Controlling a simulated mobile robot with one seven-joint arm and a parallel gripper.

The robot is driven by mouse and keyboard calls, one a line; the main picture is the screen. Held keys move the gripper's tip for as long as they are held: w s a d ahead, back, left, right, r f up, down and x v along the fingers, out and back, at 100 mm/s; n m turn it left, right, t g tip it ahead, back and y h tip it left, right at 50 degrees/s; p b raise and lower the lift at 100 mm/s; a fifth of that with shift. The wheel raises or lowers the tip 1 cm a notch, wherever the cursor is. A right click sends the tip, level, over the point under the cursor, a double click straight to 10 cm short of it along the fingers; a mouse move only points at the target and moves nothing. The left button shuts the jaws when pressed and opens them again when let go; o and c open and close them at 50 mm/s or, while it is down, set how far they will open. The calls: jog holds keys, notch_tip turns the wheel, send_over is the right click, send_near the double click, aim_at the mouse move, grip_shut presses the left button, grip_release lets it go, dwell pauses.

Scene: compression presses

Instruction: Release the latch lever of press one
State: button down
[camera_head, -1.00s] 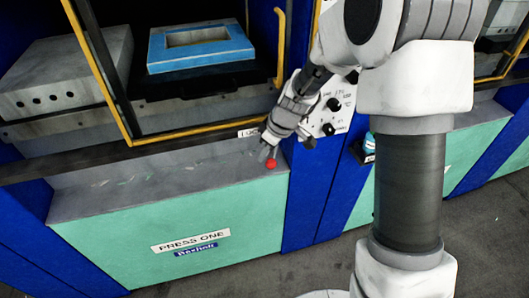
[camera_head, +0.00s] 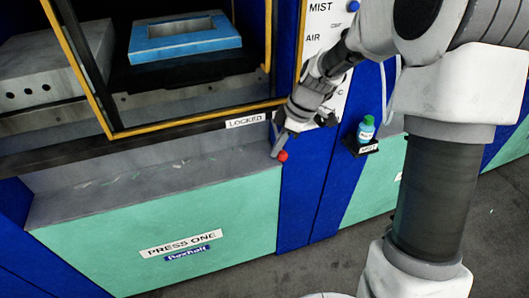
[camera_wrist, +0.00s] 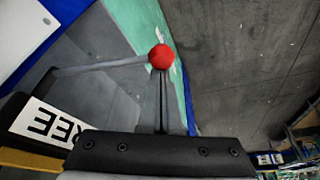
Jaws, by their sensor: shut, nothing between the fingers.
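The latch lever of press one ends in a red ball knob (camera_head: 282,155), at the right end of the grey ledge in the head view. In the wrist view the red knob (camera_wrist: 162,57) sits at the end of a thin grey rod coming from the left. My gripper (camera_head: 279,144) is shut and empty, its tips right at the knob. In the wrist view my shut fingers (camera_wrist: 162,85) point up to the knob and seem to touch or overlap it. A FREE label (camera_wrist: 50,122) shows upside down in the wrist view.
Press one's yellow-edged opening (camera_head: 190,128) holds a blue frame-shaped block (camera_head: 185,40). A control panel (camera_head: 318,40) is behind my arm. A small bottle (camera_head: 366,130) stands on a shelf at right. Bare floor (camera_head: 430,220) lies in front.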

jog(key=w+d+n+g+p, duration=0.2)
jog(key=w+d+n, duration=0.2)
jog(key=d+n, duration=0.4)
jog(key=shift+d+g+h, duration=0.3)
jog(key=shift+d+g, duration=0.1)
jog(key=shift+d, duration=1)
jog(key=shift+w, duration=0.1)
